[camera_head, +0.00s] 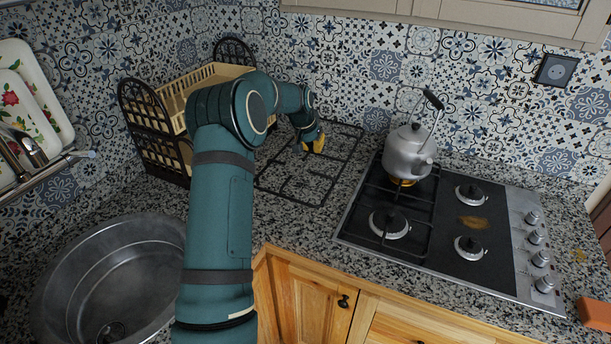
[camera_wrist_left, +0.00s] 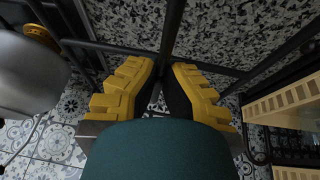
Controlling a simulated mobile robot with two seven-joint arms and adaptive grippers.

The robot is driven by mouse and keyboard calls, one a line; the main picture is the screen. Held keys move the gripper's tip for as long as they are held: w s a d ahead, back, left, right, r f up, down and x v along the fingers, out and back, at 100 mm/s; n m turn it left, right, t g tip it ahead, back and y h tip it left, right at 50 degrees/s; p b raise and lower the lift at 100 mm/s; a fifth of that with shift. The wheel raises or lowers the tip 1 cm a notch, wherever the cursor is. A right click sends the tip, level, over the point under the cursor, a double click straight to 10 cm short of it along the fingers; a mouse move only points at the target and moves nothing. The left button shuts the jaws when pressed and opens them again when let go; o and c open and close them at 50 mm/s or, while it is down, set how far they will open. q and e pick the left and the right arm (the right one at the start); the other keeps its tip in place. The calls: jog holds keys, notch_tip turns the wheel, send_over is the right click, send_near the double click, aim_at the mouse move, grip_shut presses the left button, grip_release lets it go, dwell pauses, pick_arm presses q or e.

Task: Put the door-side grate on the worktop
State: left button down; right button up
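The door-side grate (camera_head: 288,190), a black wire frame with crossing bars, lies flat at worktop level between the dish rack and the hob. Its dark bars also show in the left wrist view (camera_wrist_left: 110,47). My left gripper (camera_head: 314,144), with yellow fingers, is at the far part of the grate. In the left wrist view its fingertips (camera_wrist_left: 165,68) are close together around a bar and look shut on it. Whether the grate fully rests on the granite worktop (camera_head: 300,235) is hard to tell. My right gripper is not in view.
The hob (camera_head: 505,240) has bare burners on its right side and a grate (camera_head: 408,248) on its left. A kettle (camera_head: 408,152) stands at the hob's back left. The dish rack (camera_head: 160,140) is left of the loose grate, and a round sink (camera_head: 105,280) is front left.

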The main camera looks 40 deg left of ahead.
pick_arm(q)
notch_tip(320, 180, down, 4)
jog(key=shift+f, duration=0.2)
notch_tip(320, 180, down, 5)
jog(key=shift+r+b, duration=0.15)
jog(key=shift+b, duration=0.2)
jog(key=c, duration=1.1)
grip_release()
jog(key=shift+s, duration=0.15)
jog(key=shift+c, duration=0.2)
jog(key=v, duration=1.2)
jog(key=shift+p, duration=0.35)
jog(key=shift+d, duration=0.1)
